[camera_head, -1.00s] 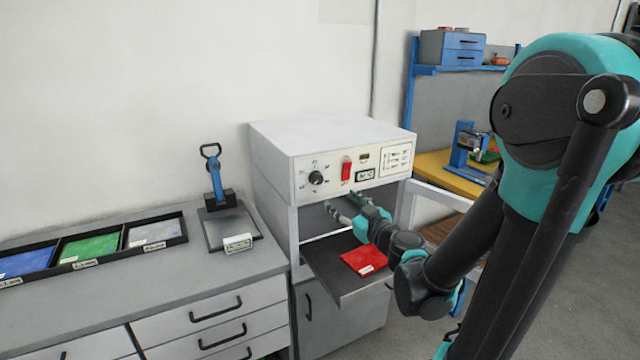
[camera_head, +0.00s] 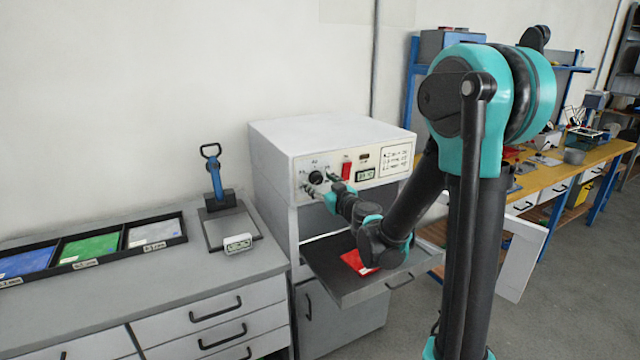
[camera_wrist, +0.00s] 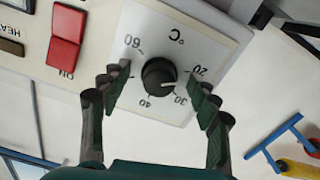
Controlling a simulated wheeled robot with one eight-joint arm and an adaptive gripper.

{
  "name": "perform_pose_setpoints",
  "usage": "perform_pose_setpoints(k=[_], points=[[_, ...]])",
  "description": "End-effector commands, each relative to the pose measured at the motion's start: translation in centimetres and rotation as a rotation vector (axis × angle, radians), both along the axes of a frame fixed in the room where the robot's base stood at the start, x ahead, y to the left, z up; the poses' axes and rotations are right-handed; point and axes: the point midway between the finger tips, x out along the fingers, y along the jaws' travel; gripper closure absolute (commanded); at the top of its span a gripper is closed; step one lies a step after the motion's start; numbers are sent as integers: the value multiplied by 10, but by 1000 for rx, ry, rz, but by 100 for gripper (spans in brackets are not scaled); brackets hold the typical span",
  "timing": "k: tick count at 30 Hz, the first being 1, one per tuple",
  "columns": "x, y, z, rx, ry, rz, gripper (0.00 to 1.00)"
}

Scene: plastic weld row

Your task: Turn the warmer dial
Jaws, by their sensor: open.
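The warmer (camera_head: 338,135) is a white cabinet with a control panel along its top front. Its black dial (camera_head: 316,178) sits at the panel's left, and my gripper (camera_head: 320,189) is right in front of it. In the wrist view the dial (camera_wrist: 159,75) is a round black knob with a white pointer line, on a plate marked °C with 20, 30, 40 and 60. My gripper (camera_wrist: 162,88) is open, with one finger on each side of the dial. I cannot tell whether either finger touches it.
The red switch (camera_wrist: 67,36) is beside the dial. Below the panel, a pulled-out shelf (camera_head: 345,294) holds a red packet (camera_head: 356,263). The warmer's door (camera_head: 520,260) stands open at the right. A bench with a tray of coloured sheets (camera_head: 187,238) is at the left.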

Motion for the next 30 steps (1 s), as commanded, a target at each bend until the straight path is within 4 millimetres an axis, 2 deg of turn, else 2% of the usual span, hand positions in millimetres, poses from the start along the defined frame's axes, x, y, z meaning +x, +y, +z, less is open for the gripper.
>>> perform_pose_setpoints(k=[6,18,30], points=[[0,0,0,0,0,0,39],[0,0,0,0,0,1,88],[0,0,0,67,39,1,89]])
